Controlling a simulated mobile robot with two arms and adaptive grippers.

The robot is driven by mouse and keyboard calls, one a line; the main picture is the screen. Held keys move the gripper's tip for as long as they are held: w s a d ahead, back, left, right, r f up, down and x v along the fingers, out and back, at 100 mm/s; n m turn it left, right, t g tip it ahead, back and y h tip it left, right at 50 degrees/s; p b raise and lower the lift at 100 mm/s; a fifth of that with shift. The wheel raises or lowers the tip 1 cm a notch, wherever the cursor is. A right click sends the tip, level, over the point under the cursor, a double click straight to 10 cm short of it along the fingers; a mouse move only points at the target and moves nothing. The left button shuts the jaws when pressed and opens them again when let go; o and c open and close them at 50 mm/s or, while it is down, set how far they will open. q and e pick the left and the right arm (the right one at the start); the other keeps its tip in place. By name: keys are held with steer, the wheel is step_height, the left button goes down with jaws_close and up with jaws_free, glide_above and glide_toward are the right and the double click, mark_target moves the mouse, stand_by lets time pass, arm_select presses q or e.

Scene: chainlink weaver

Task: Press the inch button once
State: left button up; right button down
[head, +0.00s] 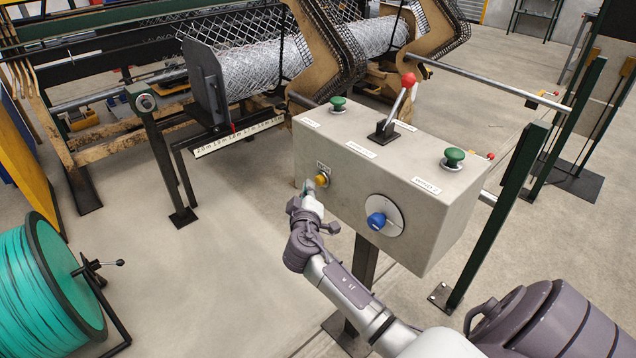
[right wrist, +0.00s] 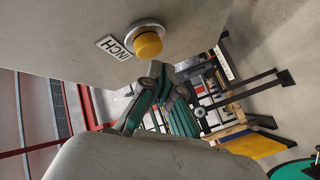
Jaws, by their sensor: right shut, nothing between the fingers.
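The inch button (head: 322,180) is a yellow round button on the front face of the grey control box (head: 330,150). In the right wrist view the yellow button (right wrist: 149,45) sits in a silver collar beside a white label reading INCH (right wrist: 113,47). My right gripper (head: 307,188) is shut and empty, just left of and slightly below the button in the head view. In the right wrist view its fingertips (right wrist: 157,72) appear just below the button with a small gap; exact depth is hard to tell. My left gripper is not in view.
The box also carries a blue knob (head: 377,221), two green buttons (head: 338,103) (head: 453,158) and a red-topped lever (head: 408,80). A mesh roll (head: 250,70) lies in the machine behind. A teal spool (head: 45,285) stands at the left.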

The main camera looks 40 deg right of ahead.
steer(key=shift+s+a+b, duration=0.2)
steer(key=shift+a+b, duration=0.3)
steer(key=shift+a, duration=2.1)
steer(key=s+a+f+n+g+y+p, duration=0.1)
steer(key=s+a+f+g+y, duration=0.15)
steer(key=f, duration=0.85)
steer(key=s+a+f+n+g+y, duration=0.1)
steer(key=s+f+n+y, duration=0.15)
steer(key=f, duration=0.85)
steer(key=s+a+f+g+y, duration=0.3)
steer(key=s+a+f, duration=0.1)
steer(key=s+f, duration=0.95)
steer(key=s+a+f+m+g+y, duration=0.1)
steer(key=s+f, duration=0.4)
steer(key=s, duration=0.6)
steer(key=s+a+f+m+g+y+p, duration=0.1)
steer(key=s+a+f+g, duration=0.1)
steer(key=s+f, duration=0.4)
steer(key=s+a+f+m+g+y+p, duration=0.1)
steer(key=s+f, duration=0.4)
steer(key=s, duration=1.1)
steer(key=shift+s+a+f+g, duration=0.15)
steer(key=shift+s+a+g, duration=0.1)
steer(key=shift+g, duration=0.6)
